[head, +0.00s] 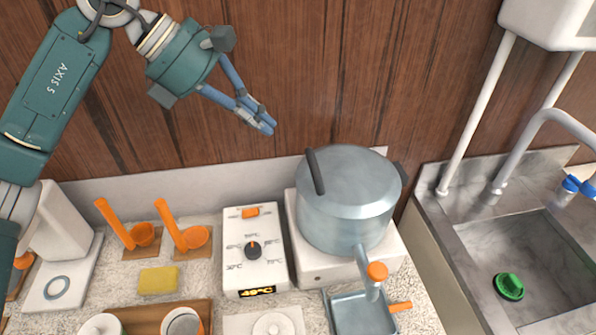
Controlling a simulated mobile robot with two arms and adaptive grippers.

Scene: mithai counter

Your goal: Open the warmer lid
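The warmer is a grey metal pot (340,225) on a white base (317,268), right of centre in the head view. Its round lid (355,172) lies flat over the top, so the lid looks closed. A dark bar handle (315,171) stands up at the lid's left edge. A tap with an orange knob (377,271) sticks out at the front. My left gripper (267,125) is above and left of the lid, apart from it, in front of the wood wall. Its blue fingers come together at the tips with nothing between them. My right gripper is not in view.
A white control box (235,225) with a dial stands left of the warmer. Orange ladles (185,236), a yellow sponge (158,280) and cups (182,322) are further left. A metal tray (360,315) sits under the tap. A sink (540,260) with a faucet is at right.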

